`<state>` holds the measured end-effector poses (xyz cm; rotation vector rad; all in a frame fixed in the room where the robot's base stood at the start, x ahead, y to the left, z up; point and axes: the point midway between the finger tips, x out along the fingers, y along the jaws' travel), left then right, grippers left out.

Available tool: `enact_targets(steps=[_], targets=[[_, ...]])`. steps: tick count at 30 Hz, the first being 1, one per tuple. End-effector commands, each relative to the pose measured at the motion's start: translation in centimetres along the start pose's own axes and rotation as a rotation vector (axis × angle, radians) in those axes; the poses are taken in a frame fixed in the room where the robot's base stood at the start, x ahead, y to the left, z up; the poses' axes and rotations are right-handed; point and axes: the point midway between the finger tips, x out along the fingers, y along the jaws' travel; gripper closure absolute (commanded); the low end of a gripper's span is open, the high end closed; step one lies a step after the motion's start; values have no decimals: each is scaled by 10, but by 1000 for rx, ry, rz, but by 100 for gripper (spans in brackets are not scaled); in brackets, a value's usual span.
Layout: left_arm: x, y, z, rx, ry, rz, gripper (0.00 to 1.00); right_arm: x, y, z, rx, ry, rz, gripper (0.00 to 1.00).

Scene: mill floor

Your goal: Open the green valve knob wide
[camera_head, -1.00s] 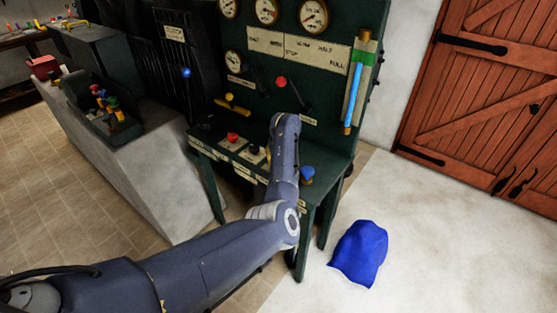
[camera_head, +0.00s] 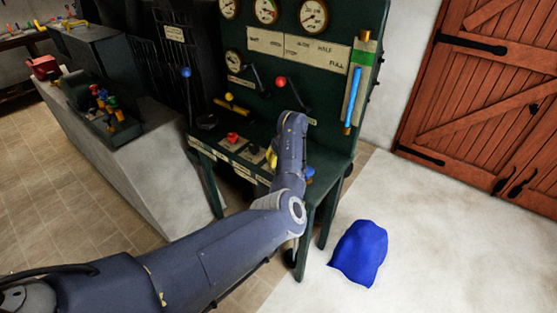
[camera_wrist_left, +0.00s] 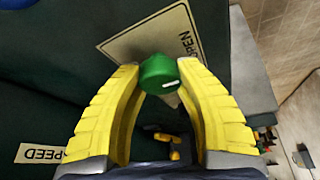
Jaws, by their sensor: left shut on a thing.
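The green valve knob (camera_wrist_left: 159,72) sits between the two yellow fingertips of my left gripper (camera_wrist_left: 160,75) in the left wrist view. The fingers touch it on both sides, and the gripper is shut on it. A pale label plate (camera_wrist_left: 128,45) reading "OPEN" lies beside the knob. In the head view, yellow of my left gripper (camera_head: 271,157) shows at the panel's shelf, left of my wrist. The knob itself is hidden there. My right gripper is not in view.
The dark green control panel (camera_head: 335,120) carries gauges, levers, a red knob (camera_head: 232,137) and a partly hidden blue knob (camera_head: 309,174). A blue cloth-like object (camera_head: 360,252) lies on the floor at right. A pale block (camera_head: 140,165) stands at left.

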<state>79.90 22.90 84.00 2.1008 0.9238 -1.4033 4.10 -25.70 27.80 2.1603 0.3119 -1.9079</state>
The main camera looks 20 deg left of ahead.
Motion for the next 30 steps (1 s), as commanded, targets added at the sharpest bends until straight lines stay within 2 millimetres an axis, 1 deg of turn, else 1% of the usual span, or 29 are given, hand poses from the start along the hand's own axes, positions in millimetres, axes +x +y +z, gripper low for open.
enact_targets(steps=[2,3,9,10,17,20,23,30], targets=[[1,0,0,-2,0,1,94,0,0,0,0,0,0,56],[1,0,0,-2,0,1,63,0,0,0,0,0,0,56],[1,0,0,-1,0,1,39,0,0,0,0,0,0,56],[0,0,0,0,0,1,37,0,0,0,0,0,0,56],[0,0,0,0,1,1,37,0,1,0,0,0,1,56],[-4,0,-2,0,1,1,37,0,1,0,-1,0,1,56],[-13,1,-6,-1,3,3,37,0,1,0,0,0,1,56],[-48,1,-21,-2,2,3,37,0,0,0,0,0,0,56]])
